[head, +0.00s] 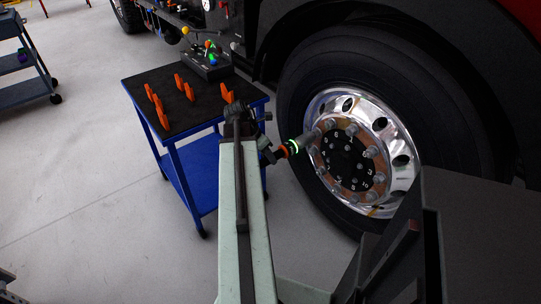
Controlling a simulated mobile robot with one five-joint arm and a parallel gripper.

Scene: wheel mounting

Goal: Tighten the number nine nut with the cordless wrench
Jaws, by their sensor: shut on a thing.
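The cordless wrench (294,146) is dark, with an orange band, a glowing green ring and a grey socket end. My gripper (268,151) is shut on its rear part, left of the wheel. The wrench points up and right, its socket at the left edge of the shiny wheel rim (384,112). It overlaps a nut at the upper left of the nut ring; I cannot tell whether it is seated. Several nuts circle the black numbered hub (346,160). The digits are too small to tell surely which nut is number nine.
The large black tyre (303,75) sits under the truck's arch. Open floor lies at left.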

